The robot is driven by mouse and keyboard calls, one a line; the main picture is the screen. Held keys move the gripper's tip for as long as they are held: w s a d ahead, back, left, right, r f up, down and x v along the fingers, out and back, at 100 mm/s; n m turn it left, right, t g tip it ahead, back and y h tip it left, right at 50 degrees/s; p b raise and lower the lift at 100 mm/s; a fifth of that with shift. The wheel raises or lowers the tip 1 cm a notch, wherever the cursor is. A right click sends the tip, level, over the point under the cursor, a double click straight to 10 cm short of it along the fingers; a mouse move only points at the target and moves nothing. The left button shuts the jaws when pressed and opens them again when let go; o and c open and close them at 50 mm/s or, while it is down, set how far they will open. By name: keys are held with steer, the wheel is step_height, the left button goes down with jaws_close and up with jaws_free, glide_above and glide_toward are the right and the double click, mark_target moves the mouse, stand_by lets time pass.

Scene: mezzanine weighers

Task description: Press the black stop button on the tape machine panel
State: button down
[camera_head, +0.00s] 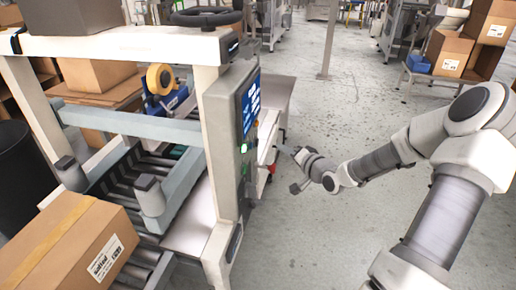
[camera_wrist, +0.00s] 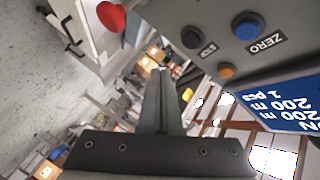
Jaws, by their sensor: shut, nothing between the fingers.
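The black stop button (camera_wrist: 191,38) sits on the grey panel (camera_wrist: 168,12) in the wrist view, with a "STOP" label beside it. My gripper (camera_wrist: 162,72) is shut and empty; its fingertips appear just below and left of the black button, and I cannot tell the gap in depth. In the head view, the tape machine (camera_head: 215,150) carries the panel on its post, and my gripper (camera_head: 281,148) is to the right of that panel. The black button cannot be made out in the head view.
A blue "ZERO" button (camera_wrist: 247,25) and an orange button (camera_wrist: 226,70) are close to the black one. A red knob (camera_wrist: 112,16) and a blue screen (camera_wrist: 290,108) are nearby. A cardboard box (camera_head: 70,245) is on the rollers. Floor right of the machine is clear.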

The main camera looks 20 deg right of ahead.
steer(key=shift+w+a+b, duration=0.25)
steer(key=shift+w+a, duration=0.35)
steer(key=shift+a, duration=0.3)
steer(key=shift+w+a+b, duration=0.25)
steer(key=shift+w+a, duration=0.35)
steer(key=shift+a, duration=0.3)
stand_by(0.7)
steer(key=shift+w+a, duration=0.25)
steer(key=shift+a, duration=0.1)
steer(key=shift+w+a, duration=0.25)
steer(key=shift+a, duration=0.15)
stand_by(0.8)
steer(key=shift+s+d, duration=0.1)
steer(key=shift+d, duration=0.05)
steer(key=shift+s+d+p, duration=0.3)
steer(key=shift+s+d, duration=0.1)
steer(key=shift+d, duration=0.15)
steer(key=shift+s+d+p, duration=0.6)
steer(key=shift+s+d, duration=0.1)
steer(key=shift+d, duration=0.35)
steer(key=shift+s+d+p, duration=0.6)
steer(key=shift+s+d, duration=0.1)
steer(key=shift+d, duration=0.35)
